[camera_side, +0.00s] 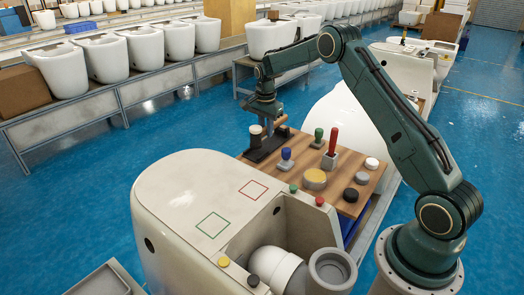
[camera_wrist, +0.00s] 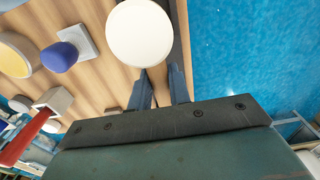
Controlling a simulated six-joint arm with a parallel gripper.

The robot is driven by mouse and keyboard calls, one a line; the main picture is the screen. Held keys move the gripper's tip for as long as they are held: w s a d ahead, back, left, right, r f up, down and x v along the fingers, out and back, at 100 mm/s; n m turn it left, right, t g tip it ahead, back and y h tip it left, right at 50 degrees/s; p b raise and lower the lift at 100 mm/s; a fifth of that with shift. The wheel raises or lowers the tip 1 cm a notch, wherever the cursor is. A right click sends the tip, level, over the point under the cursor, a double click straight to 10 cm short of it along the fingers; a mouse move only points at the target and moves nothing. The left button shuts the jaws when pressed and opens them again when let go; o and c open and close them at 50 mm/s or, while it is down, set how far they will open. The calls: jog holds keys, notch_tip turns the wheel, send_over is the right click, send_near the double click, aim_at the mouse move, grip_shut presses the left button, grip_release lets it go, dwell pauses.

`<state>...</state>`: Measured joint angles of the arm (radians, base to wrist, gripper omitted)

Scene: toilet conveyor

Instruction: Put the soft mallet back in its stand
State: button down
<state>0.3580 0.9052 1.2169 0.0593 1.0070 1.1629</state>
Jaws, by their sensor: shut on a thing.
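My gripper (camera_side: 266,112) points down over the far left corner of the wooden board (camera_side: 318,187). Its jaws are closed on the soft mallet, and its fingers show in the wrist view (camera_wrist: 160,88). The soft mallet's pale round head (camera_side: 256,130) shows just left of the fingers; its white face (camera_wrist: 139,33) shows large in the wrist view. A brown piece, perhaps its handle, is partly hidden by the gripper. The dark stand (camera_side: 264,150) lies directly below on the board. I cannot tell whether the mallet touches it.
A blue-knobbed tool (camera_side: 286,158), a green-knobbed tool (camera_side: 318,137) and a red-handled tool (camera_side: 332,145) stand on the board to the right. A yellow disc (camera_side: 315,178) and several dark and white discs lie nearer. A white toilet (camera_side: 195,205) stands in front.

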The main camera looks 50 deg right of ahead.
jog(key=shift+f, duration=0.85)
jog(key=shift+f, duration=0.35)
jog(key=shift+f, duration=0.1)
jog(key=c, duration=1.2)
grip_release()
jog(key=shift+c, duration=0.2)
jog(key=shift+f, duration=0.1)
jog(key=r, duration=1.2)
jog(key=shift+a+r, duration=0.2)
jog(key=shift+r, duration=0.8)
